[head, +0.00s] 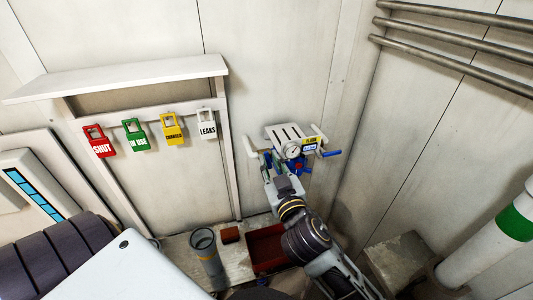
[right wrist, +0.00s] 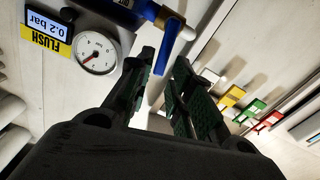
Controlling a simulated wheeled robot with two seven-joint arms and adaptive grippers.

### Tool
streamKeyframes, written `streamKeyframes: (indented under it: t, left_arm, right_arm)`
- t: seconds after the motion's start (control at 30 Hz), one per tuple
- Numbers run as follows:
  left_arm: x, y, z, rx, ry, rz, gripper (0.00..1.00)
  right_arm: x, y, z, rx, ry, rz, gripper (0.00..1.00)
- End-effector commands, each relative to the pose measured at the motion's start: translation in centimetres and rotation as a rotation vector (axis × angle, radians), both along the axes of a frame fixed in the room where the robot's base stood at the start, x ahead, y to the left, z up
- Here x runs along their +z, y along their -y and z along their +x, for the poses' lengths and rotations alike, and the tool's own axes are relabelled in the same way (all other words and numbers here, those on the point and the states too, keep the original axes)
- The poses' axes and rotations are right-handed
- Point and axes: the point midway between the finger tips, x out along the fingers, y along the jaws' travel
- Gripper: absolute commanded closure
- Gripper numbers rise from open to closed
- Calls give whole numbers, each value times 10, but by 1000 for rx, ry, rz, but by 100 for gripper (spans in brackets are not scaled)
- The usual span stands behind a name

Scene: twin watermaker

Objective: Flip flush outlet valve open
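The right wrist view shows the label (right wrist: 47,27) reading FLUSH, 0.2 bar, beside the gauge (right wrist: 97,54). A blue lever (right wrist: 169,46) hangs from a blue fitting there. My right gripper (right wrist: 162,75) is open, its dark green-padded fingers on either side of the lever's lower end. Contact cannot be told. In the head view my right gripper (head: 268,163) is just below and left of the gauge. My left gripper is out of view.
Red SHUT (head: 100,142), green IN USE (head: 136,136), yellow (head: 173,130) and white LEAKS (head: 207,125) tags hang under a shelf (head: 130,76). A clear cylinder (head: 205,252) and a red bin (head: 262,242) stand below. Pipes (head: 465,48) run along the right wall.

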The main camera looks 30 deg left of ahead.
Motion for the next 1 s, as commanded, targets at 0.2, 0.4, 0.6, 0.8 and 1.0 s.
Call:
streamKeyframes:
  t: [0.2,0.4,0.6,0.8,1.0]
  left_arm:
    - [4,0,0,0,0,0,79]
    - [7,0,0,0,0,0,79]
    - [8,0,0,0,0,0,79]
    - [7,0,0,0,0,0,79]
    - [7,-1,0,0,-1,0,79]
  right_arm:
    - [1,-16,13,1,1,-1,79]
    - [1,-27,23,0,1,-1,79]
    - [0,-33,27,1,0,0,79]
    - [0,-34,28,1,0,0,79]
    - [0,-33,28,1,0,0,86]
